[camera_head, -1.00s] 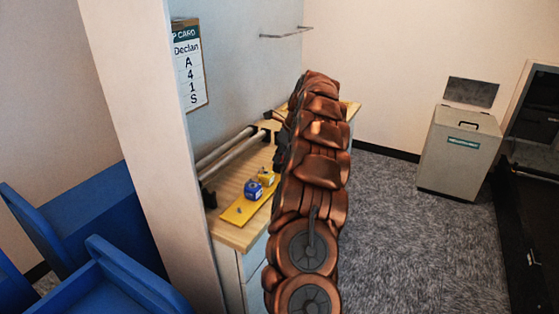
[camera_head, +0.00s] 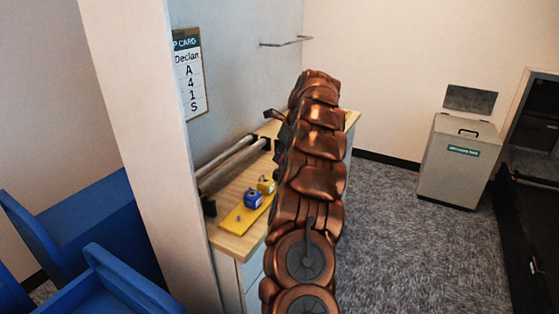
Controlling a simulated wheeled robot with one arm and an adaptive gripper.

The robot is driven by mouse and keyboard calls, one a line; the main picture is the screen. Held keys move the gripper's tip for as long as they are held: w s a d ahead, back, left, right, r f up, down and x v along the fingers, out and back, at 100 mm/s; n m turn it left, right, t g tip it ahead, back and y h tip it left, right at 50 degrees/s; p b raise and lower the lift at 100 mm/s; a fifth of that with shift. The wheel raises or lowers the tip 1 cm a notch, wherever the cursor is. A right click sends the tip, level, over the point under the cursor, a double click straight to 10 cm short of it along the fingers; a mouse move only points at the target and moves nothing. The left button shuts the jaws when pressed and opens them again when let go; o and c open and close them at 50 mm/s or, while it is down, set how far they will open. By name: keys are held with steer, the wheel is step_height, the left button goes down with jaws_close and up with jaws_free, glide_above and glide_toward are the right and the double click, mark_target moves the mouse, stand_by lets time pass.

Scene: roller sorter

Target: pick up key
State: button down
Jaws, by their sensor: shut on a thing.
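My gripper (camera_head: 273,116) shows only in part at the far end of my copper-coloured arm, above the wooden counter (camera_head: 228,246). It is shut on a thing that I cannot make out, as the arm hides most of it. I cannot clearly pick out a key. A tiny grey item (camera_head: 239,218) lies on the yellow mat (camera_head: 235,228), too small to name. A blue block-like object (camera_head: 253,197) and a yellow one (camera_head: 266,185) stand at the mat's far part.
Two metal rollers (camera_head: 230,160) run along the wall side of the counter. A card (camera_head: 189,75) reads "Declan A41S". A wall rail (camera_head: 287,42) is above. Blue chairs (camera_head: 115,280) stand at left, a grey lidded bin (camera_head: 460,160) at right. Carpet between is clear.

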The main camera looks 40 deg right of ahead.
steer(key=shift+r, duration=0.2)
steer(key=shift+s+a, duration=0.4)
steer(key=shift+s, duration=0.05)
steer(key=shift+s+a+r+b, duration=0.1)
steer(key=shift+s+a+b, duration=0.15)
steer(key=shift+b, duration=0.05)
steer(key=shift+s+a+r+b, duration=0.65)
steer(key=shift+s+a+b, duration=0.65)
steer(key=shift+s+a, duration=3.65)
steer(key=shift+s+d+r+p, duration=0.15)
steer(key=shift+r+p, duration=0.45)
steer(key=shift+r, duration=0.55)
steer(key=shift+s+d+r+p, duration=0.1)
steer(key=shift+r+p, duration=0.45)
steer(key=shift+r, duration=0.55)
steer(key=shift+a, duration=0.1)
